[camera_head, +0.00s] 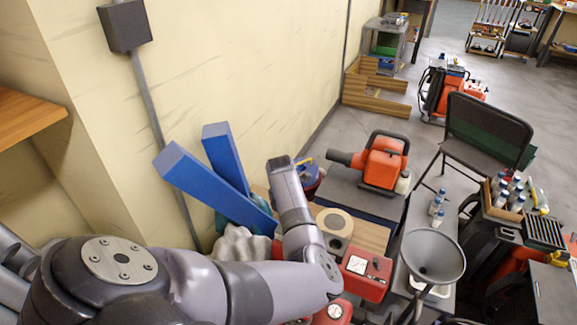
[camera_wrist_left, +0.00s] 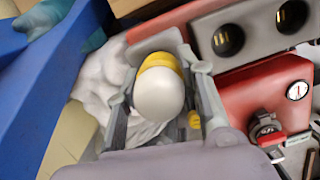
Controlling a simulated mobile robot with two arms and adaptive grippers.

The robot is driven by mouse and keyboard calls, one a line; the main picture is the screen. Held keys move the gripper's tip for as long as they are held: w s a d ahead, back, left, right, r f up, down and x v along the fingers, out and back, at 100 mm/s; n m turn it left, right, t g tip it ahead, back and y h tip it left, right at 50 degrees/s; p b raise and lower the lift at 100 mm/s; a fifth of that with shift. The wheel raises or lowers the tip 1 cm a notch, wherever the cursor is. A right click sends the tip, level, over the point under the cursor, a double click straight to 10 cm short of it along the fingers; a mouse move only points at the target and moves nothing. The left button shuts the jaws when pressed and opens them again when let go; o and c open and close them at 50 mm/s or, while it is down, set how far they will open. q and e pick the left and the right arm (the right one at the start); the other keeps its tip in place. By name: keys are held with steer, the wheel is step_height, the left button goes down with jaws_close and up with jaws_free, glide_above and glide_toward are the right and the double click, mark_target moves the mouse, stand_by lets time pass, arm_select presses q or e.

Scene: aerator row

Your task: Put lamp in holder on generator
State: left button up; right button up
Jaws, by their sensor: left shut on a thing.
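A lamp (camera_wrist_left: 159,92) with a rounded white bulb and a yellow base shows in the left wrist view. My left gripper (camera_wrist_left: 160,70) is shut around it, with a finger on either side. The generator (camera_wrist_left: 250,90) is red, with a gauge and a red switch; it lies to the right of the held lamp. It also shows in the head view (camera_head: 372,285), right of my left arm. I cannot make out the lamp holder. My left fingers and the lamp are hidden behind my arm in the head view. My right gripper is not in view.
Blue beams (camera_head: 200,183) lean near the wall, beside a white cloth (camera_head: 240,246). A grey panel with round yellow-slotted sockets (camera_wrist_left: 260,27) borders the gripper. A funnel (camera_head: 433,256) and an orange machine (camera_head: 383,162) stand right.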

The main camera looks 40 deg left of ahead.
arm_select(q)
steer(key=shift+f, duration=0.55)
steer(key=o, duration=1.3)
steer(key=shift+c, duration=0.2)
steer(key=shift+r, duration=0.1)
steer(key=r, duration=0.4)
steer(key=s+r, duration=0.1)
steer(key=r, duration=0.6)
steer(key=shift+s+d+r, duration=0.1)
steer(key=shift+s+r, duration=0.3)
